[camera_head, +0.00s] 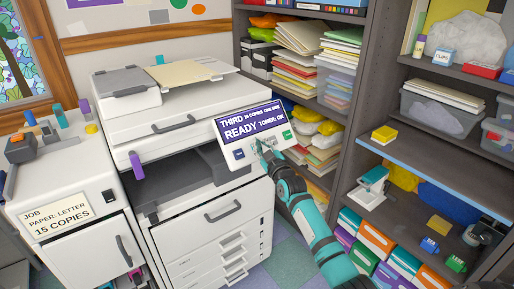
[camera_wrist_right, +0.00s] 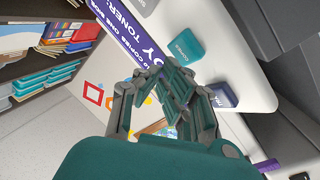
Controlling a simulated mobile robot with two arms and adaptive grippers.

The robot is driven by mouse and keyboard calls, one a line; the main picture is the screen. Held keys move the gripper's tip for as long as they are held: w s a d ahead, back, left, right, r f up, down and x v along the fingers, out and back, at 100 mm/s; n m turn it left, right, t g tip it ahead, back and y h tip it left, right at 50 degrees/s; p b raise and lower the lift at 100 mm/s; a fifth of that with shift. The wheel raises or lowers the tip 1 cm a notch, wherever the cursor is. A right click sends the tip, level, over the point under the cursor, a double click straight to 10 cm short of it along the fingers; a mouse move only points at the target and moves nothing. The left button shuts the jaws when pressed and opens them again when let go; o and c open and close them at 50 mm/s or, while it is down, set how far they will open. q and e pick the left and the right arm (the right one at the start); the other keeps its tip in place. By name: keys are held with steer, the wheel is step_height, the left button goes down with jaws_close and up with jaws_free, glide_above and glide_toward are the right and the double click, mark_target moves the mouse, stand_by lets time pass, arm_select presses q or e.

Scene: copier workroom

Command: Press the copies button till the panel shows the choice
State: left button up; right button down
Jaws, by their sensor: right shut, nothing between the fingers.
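The white copier (camera_head: 208,215) has a tilted panel with a purple screen (camera_head: 248,122). The screen reads "THIRD", a small line with "COPIES ONE SIDE", "READY" and "TONER: OK"; the small copies number is hard to read. My right gripper (camera_head: 264,146) is shut and empty, at the lower middle of the panel. In the right wrist view its fingers (camera_wrist_right: 176,90) are close to a teal button (camera_wrist_right: 187,45), whose label looks like "COPIES", and a blue button (camera_wrist_right: 222,95). Touch cannot be told. A job card (camera_head: 60,214) reads "PAPER: LETTER, 15 COPIES".
A blue button (camera_head: 239,154) and a green button (camera_head: 287,134) flank my gripper on the panel. Shelves (camera_head: 350,120) with paper stacks and boxes stand to the right. A white cabinet (camera_head: 85,225) stands left of the copier. Tiled floor shows between copier and shelves.

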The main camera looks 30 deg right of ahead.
steer(key=shift+w+f, duration=0.1)
steer(key=shift+f, duration=0.05)
stand_by(0.4)
steer(key=shift+w+f+b, duration=0.15)
steer(key=shift+w+b, duration=0.1)
steer(key=shift+b, duration=0.1)
steer(key=shift+w+f+b, duration=0.25)
steer(key=shift+w+b, duration=0.05)
steer(key=shift+b, duration=0.15)
stand_by(0.6)
stand_by(0.3)
steer(key=shift+s+r+p, duration=0.5)
steer(key=shift+s+p, duration=0.15)
steer(key=shift+p, duration=0.4)
